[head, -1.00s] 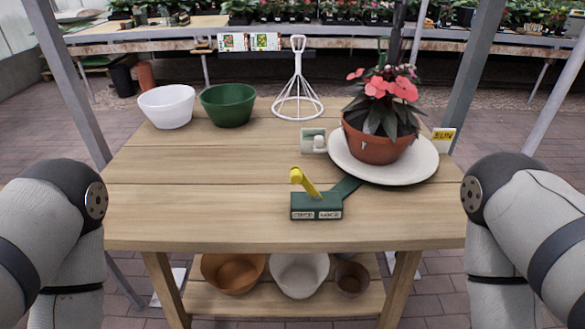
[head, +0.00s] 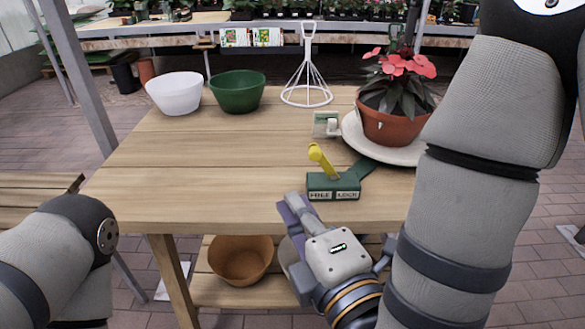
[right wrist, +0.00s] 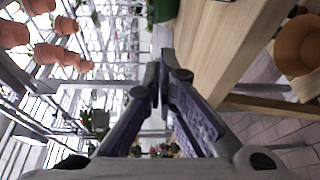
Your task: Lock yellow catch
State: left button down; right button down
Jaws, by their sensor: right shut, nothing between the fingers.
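The yellow catch (head: 321,158) is a short lever on a green base (head: 332,187) near the table's front edge. The lever leans up and to the left. The base has two white labels on its front; the right one seems to read LOCK, the left one is hard to read. My right gripper (head: 290,203) is at the table's front edge, below and left of the base, apart from it. Its fingers are shut and empty; they also show in the right wrist view (right wrist: 160,85). My left gripper is out of the head view; only the arm shows.
A potted pink flower (head: 392,100) stands on a round cream turntable (head: 365,145), partly behind my right arm. A small grey-green block (head: 326,124) is beside it. A white bowl (head: 174,92), green bowl (head: 237,91) and white wire stand (head: 306,80) are at the back. The table's left is clear.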

aim_at(325, 167)
jog(key=shift+w+r, duration=0.1)
jog(key=shift+r, duration=0.3)
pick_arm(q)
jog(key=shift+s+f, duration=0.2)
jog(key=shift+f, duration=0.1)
pick_arm(e)
jog(key=w, duration=0.9)
jog(key=shift+w+d, duration=0.15)
jog(key=shift+w, duration=0.05)
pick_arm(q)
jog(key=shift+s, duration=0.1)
pick_arm(e)
jog(key=shift+w, duration=0.1)
